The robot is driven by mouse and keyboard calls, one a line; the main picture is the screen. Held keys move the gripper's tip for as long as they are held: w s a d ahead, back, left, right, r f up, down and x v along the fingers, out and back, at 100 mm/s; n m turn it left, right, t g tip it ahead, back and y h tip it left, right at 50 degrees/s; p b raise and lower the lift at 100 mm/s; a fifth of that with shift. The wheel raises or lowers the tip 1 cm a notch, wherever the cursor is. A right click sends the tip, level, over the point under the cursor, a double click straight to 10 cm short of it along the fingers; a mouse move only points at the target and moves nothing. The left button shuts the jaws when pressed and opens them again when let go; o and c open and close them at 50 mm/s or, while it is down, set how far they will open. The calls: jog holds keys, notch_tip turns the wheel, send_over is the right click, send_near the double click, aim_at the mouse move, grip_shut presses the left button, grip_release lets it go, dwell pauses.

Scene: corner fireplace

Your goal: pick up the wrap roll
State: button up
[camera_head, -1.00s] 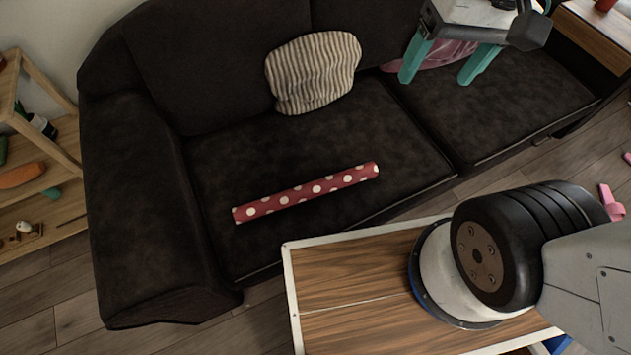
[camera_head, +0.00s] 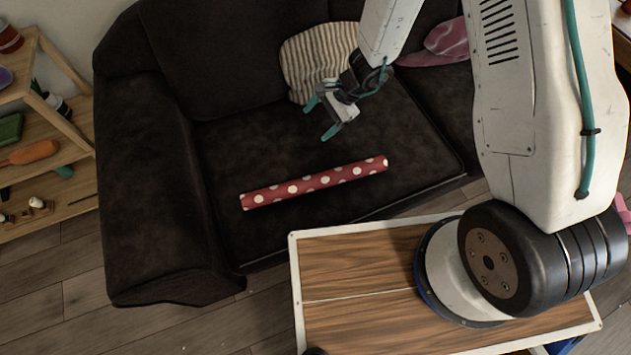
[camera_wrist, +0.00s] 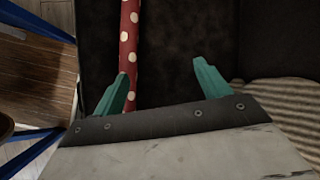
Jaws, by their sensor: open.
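The wrap roll (camera_head: 315,183) is a long red tube with white dots. It lies on the dark sofa seat, slanting slightly up to the right in the head view. My gripper (camera_head: 318,120) has teal fingers and is open and empty, above the seat behind the roll, between it and the striped cushion.
The striped cushion (camera_head: 305,62) leans against the sofa back (camera_head: 215,50), near my gripper. A pink cloth (camera_head: 440,45) lies at the right. A wooden-topped surface with a white edge (camera_head: 350,260) is in front of the sofa. A wooden shelf (camera_head: 60,120) stands at the left.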

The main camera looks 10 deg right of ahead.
aim_at(320, 177)
jog(key=s+f+m, duration=0.1)
jog(key=s+f, duration=0.1)
jog(key=f, duration=0.4)
jog(key=s+d+f+m+h, duration=0.1)
jog(key=s+f, duration=0.1)
jog(key=f, duration=0.3)
jog(key=s+d+f+m+h, duration=0.1)
jog(key=s+f, duration=0.1)
jog(key=f, duration=0.4)
jog(key=shift+f+m+g, duration=0.3)
jog(key=shift+m+g, duration=0.1)
jog(key=x, duration=0.7)
jog(key=shift+w+a, duration=0.1)
jog(key=shift+a, duration=0.2)
jog(key=c, duration=1.1)
